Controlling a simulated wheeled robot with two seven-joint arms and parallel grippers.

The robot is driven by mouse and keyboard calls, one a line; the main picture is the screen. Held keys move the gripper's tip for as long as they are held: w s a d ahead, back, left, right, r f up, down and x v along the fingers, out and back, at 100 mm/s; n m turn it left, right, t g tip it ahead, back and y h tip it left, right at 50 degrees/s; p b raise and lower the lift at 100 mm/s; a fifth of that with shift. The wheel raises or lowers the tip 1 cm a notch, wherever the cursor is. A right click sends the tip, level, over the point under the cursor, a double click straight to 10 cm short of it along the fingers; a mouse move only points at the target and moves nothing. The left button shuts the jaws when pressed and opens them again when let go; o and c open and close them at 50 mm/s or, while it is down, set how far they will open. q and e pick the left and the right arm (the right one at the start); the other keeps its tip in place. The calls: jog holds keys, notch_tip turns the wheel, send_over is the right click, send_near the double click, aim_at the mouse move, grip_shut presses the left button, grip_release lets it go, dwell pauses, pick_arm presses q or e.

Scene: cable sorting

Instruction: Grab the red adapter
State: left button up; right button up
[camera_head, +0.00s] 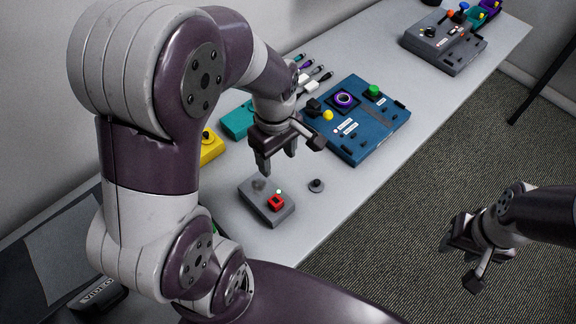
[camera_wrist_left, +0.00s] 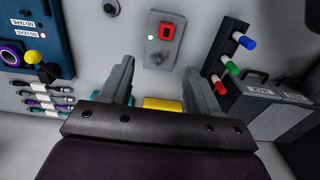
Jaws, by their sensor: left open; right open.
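The red adapter (camera_head: 276,202) sits on a small grey box (camera_head: 259,210) on the table, beside a small light. In the left wrist view the red adapter (camera_wrist_left: 167,31) shows on the grey box (camera_wrist_left: 157,54), ahead of the fingers. My left gripper (camera_head: 277,170) is open and empty, above and behind the box, apart from the adapter. Its two spread fingers show in the left wrist view (camera_wrist_left: 159,75). My right gripper (camera_head: 455,238) is open and empty, off the table's right side over the carpet.
A blue panel (camera_head: 372,133) with a purple ring and white cables stands behind. A yellow box (camera_head: 211,148) and a teal box (camera_head: 238,121) lie left of my left gripper. A black round knob (camera_head: 317,186) is right of the grey box. Another grey panel (camera_head: 440,55) is far back.

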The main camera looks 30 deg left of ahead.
pick_arm(q)
jog(key=b, duration=0.5)
send_over(275, 200)
jog(key=s, duration=0.2)
notch_tip(275, 200, down, 11)
jog(key=shift+d+f, duration=0.1)
jog(key=shift+d, duration=0.05)
jog(key=f, duration=0.1)
jog(key=w+f, duration=0.1)
jog(key=f, duration=0.1)
jog(key=w+f, duration=0.1)
jog(key=f, duration=0.1)
jog(key=shift+w, duration=0.2)
jog(key=shift+f, duration=0.4)
jog(key=shift+s, duration=0.35)
jog(key=shift+w, duration=0.15)
jog(key=c, duration=0.6)
jog(key=shift+w, duration=0.1)
jog(key=c, duration=0.4)
jog(key=shift+c, duration=0.3)
pick_arm(e)
notch_tip(275, 200, down, 7)
jog(key=s, duration=0.2)
jog(key=shift+s, duration=0.15)
